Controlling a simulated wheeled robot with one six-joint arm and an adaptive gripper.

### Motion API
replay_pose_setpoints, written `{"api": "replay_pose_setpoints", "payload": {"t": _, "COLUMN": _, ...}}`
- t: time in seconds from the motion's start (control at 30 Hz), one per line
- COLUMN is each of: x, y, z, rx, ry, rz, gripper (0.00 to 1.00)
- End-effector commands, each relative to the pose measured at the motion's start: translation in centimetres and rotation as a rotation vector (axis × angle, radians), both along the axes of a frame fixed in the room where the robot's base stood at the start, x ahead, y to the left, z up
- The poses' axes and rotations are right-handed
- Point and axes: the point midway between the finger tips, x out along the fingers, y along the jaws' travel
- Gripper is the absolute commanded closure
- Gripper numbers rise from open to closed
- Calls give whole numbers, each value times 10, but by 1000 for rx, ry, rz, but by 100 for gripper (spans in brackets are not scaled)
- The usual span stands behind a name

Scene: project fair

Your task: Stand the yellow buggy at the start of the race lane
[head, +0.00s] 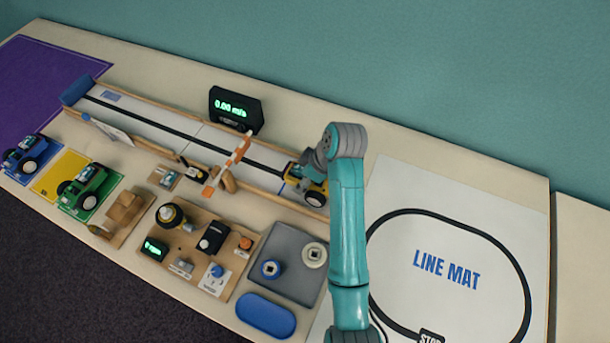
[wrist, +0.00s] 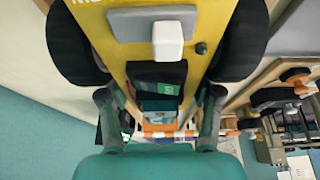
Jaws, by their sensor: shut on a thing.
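The yellow buggy (head: 318,186) is at the right end of the race lane (head: 150,116), partly hidden behind my arm. Its dark wheels show, and a blue line crosses the lane just left of it. My gripper (wrist: 160,108) is shut on the buggy. In the wrist view, the buggy's yellow deck (wrist: 118,48) fills the upper middle, with a white block and a black part on it and a dark wheel on each side. I cannot tell whether its wheels touch the lane.
An orange gate (head: 226,166) spans the lane left of the buggy, with a black speed display (head: 236,110) behind it. Blue (head: 32,152) and green (head: 86,186) buggies stand at the left. A grey tray (head: 290,245) lies in front; the line mat (head: 450,235) is at right.

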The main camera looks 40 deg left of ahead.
Motion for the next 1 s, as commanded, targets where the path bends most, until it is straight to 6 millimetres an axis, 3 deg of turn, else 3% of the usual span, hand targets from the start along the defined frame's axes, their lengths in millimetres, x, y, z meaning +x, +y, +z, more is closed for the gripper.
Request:
{"api": "replay_pose_setpoints", "payload": {"t": 0.7, "x": 0, "y": 0, "z": -1, "rx": 1, "ry": -1, "rz": 1, "gripper": 61}}
{"api": "replay_pose_setpoints", "payload": {"t": 0.73, "x": 0, "y": 0, "z": -1, "rx": 1, "ry": -1, "rz": 1, "gripper": 29}}
{"api": "replay_pose_setpoints", "payload": {"t": 0.8, "x": 0, "y": 0, "z": -1, "rx": 1, "ry": -1, "rz": 1, "gripper": 11}}
{"api": "replay_pose_setpoints", "payload": {"t": 0.83, "x": 0, "y": 0, "z": -1, "rx": 0, "ry": -1, "rz": 1, "gripper": 7}}
{"api": "replay_pose_setpoints", "payload": {"t": 1.0, "x": 0, "y": 0, "z": -1, "rx": 0, "ry": 0, "rz": 0, "gripper": 7}}
